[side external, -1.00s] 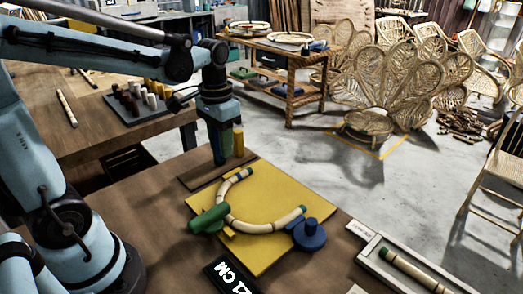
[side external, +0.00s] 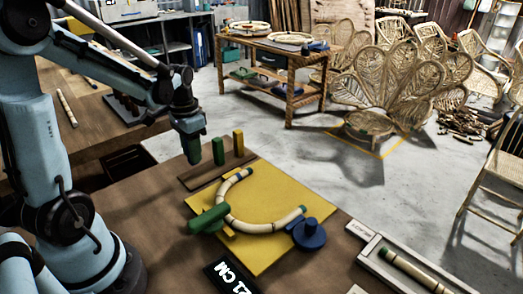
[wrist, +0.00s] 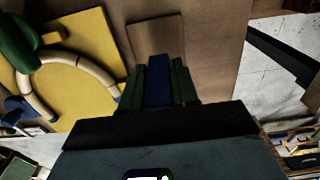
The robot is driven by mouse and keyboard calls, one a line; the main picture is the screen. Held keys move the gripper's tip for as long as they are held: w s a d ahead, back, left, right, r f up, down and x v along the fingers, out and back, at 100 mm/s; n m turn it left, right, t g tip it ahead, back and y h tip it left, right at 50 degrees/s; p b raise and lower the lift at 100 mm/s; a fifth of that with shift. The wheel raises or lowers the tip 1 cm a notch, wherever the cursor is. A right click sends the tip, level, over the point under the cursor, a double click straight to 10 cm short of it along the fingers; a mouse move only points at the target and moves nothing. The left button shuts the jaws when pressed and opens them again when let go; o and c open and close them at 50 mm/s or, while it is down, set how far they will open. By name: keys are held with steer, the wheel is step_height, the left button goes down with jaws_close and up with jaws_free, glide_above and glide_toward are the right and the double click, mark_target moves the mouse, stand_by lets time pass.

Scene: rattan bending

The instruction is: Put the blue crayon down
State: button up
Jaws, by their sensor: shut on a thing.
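My gripper (side external: 193,150) is low at the left end of a brown wooden strip (side external: 190,180). In the wrist view, a blue crayon (wrist: 158,88) sits between the two dark green fingers of my gripper (wrist: 158,70), which is shut on it. The crayon is mostly hidden by the fingers in the side view, and I cannot tell whether its lower end touches the strip. A green crayon (side external: 218,151) and a yellow crayon (side external: 238,143) stand upright on the strip, to the right of my gripper. The strip also shows ahead of the fingers in the wrist view (wrist: 155,35).
Bare tabletop (side external: 150,225) lies left of the board.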

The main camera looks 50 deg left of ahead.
steer(key=shift+a+f, duration=0.1)
steer(key=shift+f, duration=2)
steer(key=shift+f, duration=0.1)
steer(key=o, duration=0.9)
steer(key=shift+c, duration=0.2)
step_height(320, 180, up, 12)
steer(key=shift+r, duration=0.1)
steer(key=s+d+t, duration=0.1)
steer(key=d+t, duration=0.6)
steer(key=d, duration=0.9)
steer(key=shift+d+f, duration=0.25)
steer(key=shift+d, duration=0.05)
steer(key=shift+s, duration=0.1)
